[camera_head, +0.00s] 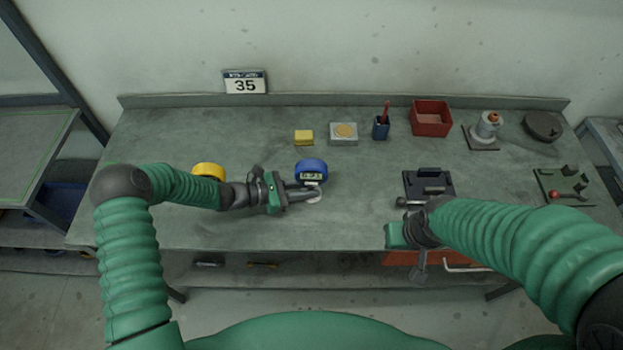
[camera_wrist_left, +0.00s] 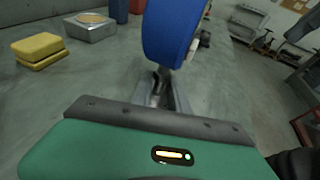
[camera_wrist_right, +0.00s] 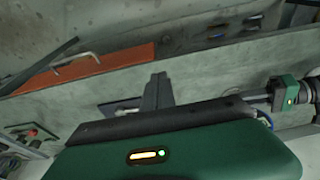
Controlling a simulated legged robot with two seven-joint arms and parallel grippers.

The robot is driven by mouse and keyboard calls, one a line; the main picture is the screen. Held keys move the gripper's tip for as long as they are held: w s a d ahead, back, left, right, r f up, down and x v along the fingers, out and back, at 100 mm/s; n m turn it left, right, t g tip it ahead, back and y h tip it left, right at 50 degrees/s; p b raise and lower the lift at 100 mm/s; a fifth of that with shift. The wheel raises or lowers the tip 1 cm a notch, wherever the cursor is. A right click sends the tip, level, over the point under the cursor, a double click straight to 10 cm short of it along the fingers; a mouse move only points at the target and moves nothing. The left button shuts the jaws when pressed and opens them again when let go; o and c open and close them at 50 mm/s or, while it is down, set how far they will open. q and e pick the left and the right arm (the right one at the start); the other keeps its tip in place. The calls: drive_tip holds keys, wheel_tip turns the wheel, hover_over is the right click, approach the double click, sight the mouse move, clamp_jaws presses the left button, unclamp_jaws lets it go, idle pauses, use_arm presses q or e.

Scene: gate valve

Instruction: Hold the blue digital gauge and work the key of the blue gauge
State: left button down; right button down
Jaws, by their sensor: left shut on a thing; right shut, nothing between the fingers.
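The blue digital gauge (camera_head: 311,169) is at the middle of the bench, its display facing my head camera. A pale curved fitting shows below it. My left gripper (camera_head: 308,193) comes from the left and is shut on the lower part of the gauge. In the left wrist view the blue gauge (camera_wrist_left: 172,35) rises above the closed fingers (camera_wrist_left: 162,92); its face is turned away there. My right gripper (camera_head: 420,262) is at the bench's front edge, pointing down. In the right wrist view its fingers (camera_wrist_right: 155,92) are together and empty. The gauge's key cannot be made out.
A yellow gauge (camera_head: 208,171) stands behind my left forearm. A yellow block (camera_head: 304,138), a grey box (camera_head: 343,134), a blue pen cup (camera_head: 381,128) and a red bin (camera_head: 431,118) line the back. A dark fixture (camera_head: 428,184) sits near my right arm.

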idle(0.6)
